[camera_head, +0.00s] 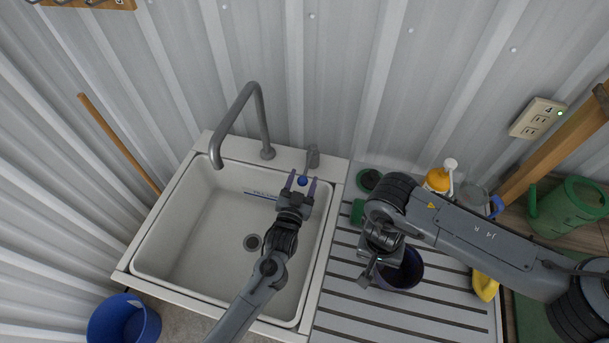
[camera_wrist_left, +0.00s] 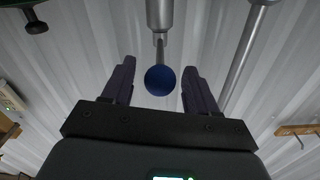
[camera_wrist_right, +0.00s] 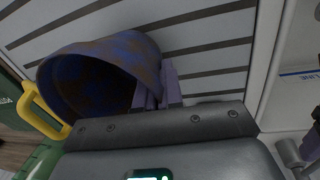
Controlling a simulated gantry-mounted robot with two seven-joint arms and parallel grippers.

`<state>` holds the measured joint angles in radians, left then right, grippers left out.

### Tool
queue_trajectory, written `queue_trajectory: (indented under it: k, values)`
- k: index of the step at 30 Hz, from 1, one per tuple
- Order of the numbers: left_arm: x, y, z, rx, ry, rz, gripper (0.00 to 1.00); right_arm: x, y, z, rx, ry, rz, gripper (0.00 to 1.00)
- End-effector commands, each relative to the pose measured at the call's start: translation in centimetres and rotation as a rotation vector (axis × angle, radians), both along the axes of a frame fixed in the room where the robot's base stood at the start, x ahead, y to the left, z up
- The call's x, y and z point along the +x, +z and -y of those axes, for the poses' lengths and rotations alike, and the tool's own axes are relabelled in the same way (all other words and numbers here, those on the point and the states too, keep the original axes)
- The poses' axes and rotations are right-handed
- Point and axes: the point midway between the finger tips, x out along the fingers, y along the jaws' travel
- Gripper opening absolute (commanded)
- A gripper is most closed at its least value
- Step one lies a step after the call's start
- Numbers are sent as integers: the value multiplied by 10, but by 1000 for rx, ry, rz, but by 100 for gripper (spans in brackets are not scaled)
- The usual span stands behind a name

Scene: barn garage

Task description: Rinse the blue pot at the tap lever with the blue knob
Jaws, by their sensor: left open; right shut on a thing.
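The blue pot (camera_head: 410,276) is over the grooved drainboard, right of the sink. In the right wrist view the pot (camera_wrist_right: 105,62) is tilted, with brownish stains. My right gripper (camera_wrist_right: 164,88) is shut on its rim. The tap lever (camera_head: 312,156) stands behind the sink's right side, with a blue knob (camera_head: 302,181) at its end. My left gripper (camera_head: 301,183) is open, with a finger on each side of the knob. In the left wrist view the knob (camera_wrist_left: 160,80) sits between the fingers with gaps on both sides. No water shows below the tap spout (camera_head: 216,162).
The white sink basin (camera_head: 195,235) is empty and clear below the spout. A soap bottle (camera_head: 438,180), a green watering can (camera_head: 570,206) and a yellow object (camera_head: 485,286) are to the right. A blue bucket (camera_head: 124,322) stands at lower left.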

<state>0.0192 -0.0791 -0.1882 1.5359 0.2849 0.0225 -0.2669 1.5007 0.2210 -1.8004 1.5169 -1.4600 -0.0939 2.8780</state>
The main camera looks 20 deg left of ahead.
Motion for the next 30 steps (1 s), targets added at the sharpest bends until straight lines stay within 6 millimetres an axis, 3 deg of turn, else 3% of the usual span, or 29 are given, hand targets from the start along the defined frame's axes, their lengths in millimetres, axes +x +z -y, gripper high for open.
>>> queue_trajectory:
  k: [6,18,30]
  values:
    - [20,0,-2,1,0,0,58,0,-3,0,0,0,0,0]
    - [24,0,-2,0,0,-1,58,0,-3,0,0,0,0,0]
    - [24,0,-2,0,0,-1,0,0,-3,0,0,0,0,0]
